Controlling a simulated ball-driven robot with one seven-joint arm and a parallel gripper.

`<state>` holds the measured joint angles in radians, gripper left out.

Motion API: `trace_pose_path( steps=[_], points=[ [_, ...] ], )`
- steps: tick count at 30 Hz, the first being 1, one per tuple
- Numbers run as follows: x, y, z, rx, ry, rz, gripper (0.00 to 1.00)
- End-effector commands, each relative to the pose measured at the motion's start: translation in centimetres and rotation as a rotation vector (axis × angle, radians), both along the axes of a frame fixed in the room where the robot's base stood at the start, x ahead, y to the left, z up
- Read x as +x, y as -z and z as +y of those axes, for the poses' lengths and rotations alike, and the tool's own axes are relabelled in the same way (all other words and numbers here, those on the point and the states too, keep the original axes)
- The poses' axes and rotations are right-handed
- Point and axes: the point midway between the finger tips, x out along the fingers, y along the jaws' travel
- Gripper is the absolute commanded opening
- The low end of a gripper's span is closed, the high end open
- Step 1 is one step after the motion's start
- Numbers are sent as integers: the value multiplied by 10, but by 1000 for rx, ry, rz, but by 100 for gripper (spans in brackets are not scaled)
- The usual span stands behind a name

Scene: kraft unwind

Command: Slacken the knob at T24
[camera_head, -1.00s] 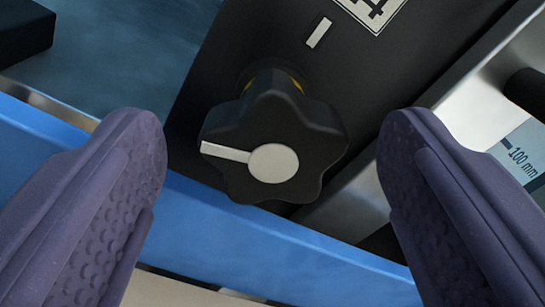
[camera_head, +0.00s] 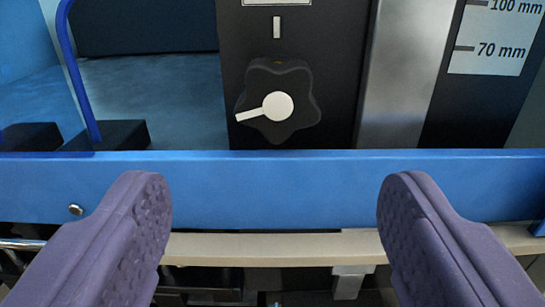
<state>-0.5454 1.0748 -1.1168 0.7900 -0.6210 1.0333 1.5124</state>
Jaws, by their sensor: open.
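A black lobed knob (camera_head: 297,116) with a white round centre and a white pointer line sits on a dark upright panel (camera_head: 340,60). Its pointer is turned to the left and slightly down. A short white index mark (camera_head: 276,27) is on the panel above the knob. My gripper (camera_head: 275,185) is open, its two purple fingers wide apart. The fingers are lower in the picture than the knob and apart from it, with nothing between them. The label at the top of the panel is cut off, so I cannot read T24.
A blue horizontal rail (camera_head: 290,190) crosses the view just below the knob. A metal strip (camera_head: 400,70) and a scale plate (camera_head: 495,40) marked 100 mm and 70 mm stand to the right. A blue curved rod (camera_head: 75,70) and black blocks are at left.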

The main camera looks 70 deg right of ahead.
Motion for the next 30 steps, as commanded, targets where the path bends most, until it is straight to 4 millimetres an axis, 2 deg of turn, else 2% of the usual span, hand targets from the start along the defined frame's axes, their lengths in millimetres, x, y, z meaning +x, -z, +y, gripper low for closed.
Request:
trace_pose_path(
  steps=[3, 13, 18, 24, 25, 26, 30],
  points=[
    [3, -2, -11, 21, 4, -50, 78],
    [24, -4, -61, 19, 2, -47, 78],
    [28, -2, -70, 19, 1, -47, 78],
    [28, 0, -71, 19, 1, -46, 78],
    [28, 0, -71, 19, 1, -46, 76],
    [28, 0, -71, 19, 1, -46, 69],
    [28, -1, -71, 19, 1, -46, 37]
  ],
)
